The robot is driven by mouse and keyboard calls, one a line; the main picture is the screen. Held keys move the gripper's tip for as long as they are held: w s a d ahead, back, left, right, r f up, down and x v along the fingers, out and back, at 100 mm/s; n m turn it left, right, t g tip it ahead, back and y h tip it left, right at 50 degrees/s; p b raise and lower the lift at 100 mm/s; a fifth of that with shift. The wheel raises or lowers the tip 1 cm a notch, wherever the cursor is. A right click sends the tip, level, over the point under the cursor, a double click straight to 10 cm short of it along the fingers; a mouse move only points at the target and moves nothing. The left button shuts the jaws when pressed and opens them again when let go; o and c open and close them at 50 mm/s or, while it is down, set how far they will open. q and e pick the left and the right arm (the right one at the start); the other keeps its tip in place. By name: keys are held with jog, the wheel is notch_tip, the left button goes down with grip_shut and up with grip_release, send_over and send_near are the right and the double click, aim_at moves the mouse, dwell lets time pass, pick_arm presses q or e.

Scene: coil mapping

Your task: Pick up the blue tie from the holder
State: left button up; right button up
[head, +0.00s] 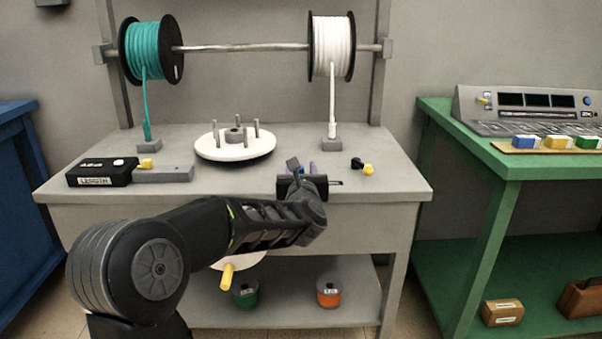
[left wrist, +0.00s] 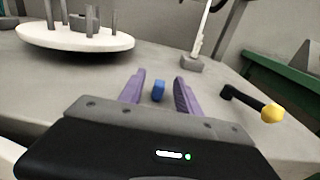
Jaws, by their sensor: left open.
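The blue tie (left wrist: 158,91) shows in the left wrist view as a small blue piece, on or just above the grey tabletop. The fingers are open, with a gap on both sides of the tie, and I see no contact. In the head view my left gripper (head: 305,167) is over the front of the grey bench, and it hides the tie. I cannot make out the tie's holder. My right gripper is not in view.
A black tool with a yellow end (left wrist: 272,113) lies right of the gripper. A white pegged disc (head: 235,144) sits behind left, and a white cord's grey block (head: 332,144) behind right. A black length box (head: 100,172) is at left. Spools hang above.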

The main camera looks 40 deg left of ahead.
pick_arm(q)
jog(key=shift+w+a, duration=0.3)
jog(key=shift+w, duration=0.15)
jog(key=shift+c, duration=0.4)
grip_shut()
